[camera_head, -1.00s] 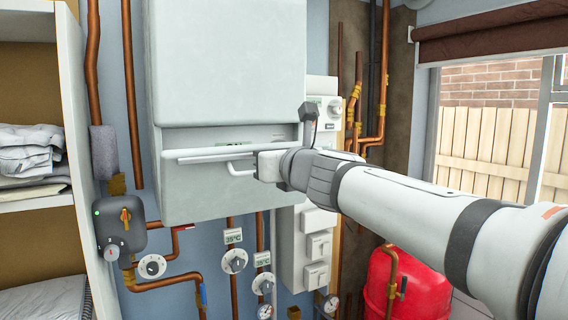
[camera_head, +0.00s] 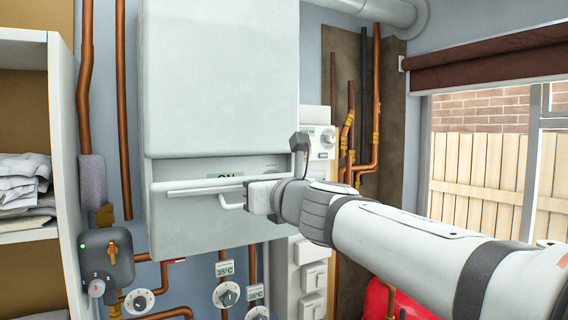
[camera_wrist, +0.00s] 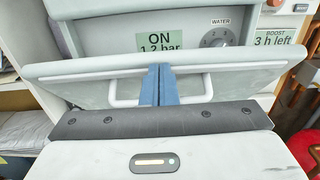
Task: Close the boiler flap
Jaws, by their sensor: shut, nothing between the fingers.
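The boiler flap (camera_head: 205,186) hangs partly open at the lower front of the pale grey boiler, edge-on in the head view. In the wrist view the flap (camera_wrist: 70,72) is a wide pale panel tilted outward. Behind its top edge are a green "ON 1.2 bar" display (camera_wrist: 160,41) and a water dial (camera_wrist: 216,39). The flap's white handle (camera_wrist: 122,102) spans its front. My gripper (camera_wrist: 158,72) is shut and empty, its blue fingertips in front of the flap between the handle's ends. I cannot tell whether they touch it. The gripper also shows in the head view (camera_head: 249,194).
The boiler body (camera_head: 220,75) fills the wall above the flap. Copper pipes and dials run below and beside it. A shelf with folded cloth (camera_head: 25,180) stands at left. A window (camera_head: 490,150) and a red tank (camera_head: 378,298) are at right.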

